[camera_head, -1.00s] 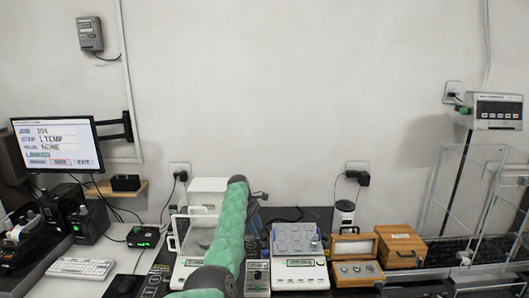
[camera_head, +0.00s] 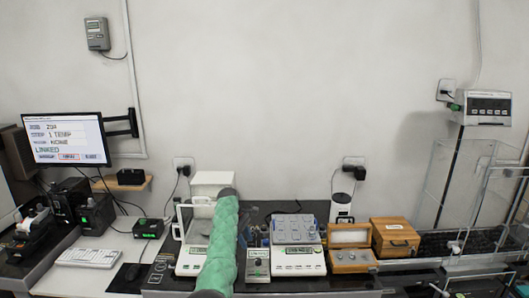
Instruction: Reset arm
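My arm in a green sleeve (camera_head: 220,245) rises from the bottom edge, left of the middle, and covers part of the weighing bench. Its upper end lies in front of a white balance with a clear draft shield (camera_head: 190,235). The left gripper is mostly hidden behind this sleeve; only small dark parts show at its right side, and its fingers cannot be made out. I see nothing held. My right gripper does not show.
Right of the sleeve stand a flat white scale (camera_head: 297,262), an open wooden weight box (camera_head: 351,258) and a closed wooden case (camera_head: 396,238). A monitor (camera_head: 66,140) and keyboard (camera_head: 88,258) are left. A clear enclosure (camera_head: 450,185) stands right.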

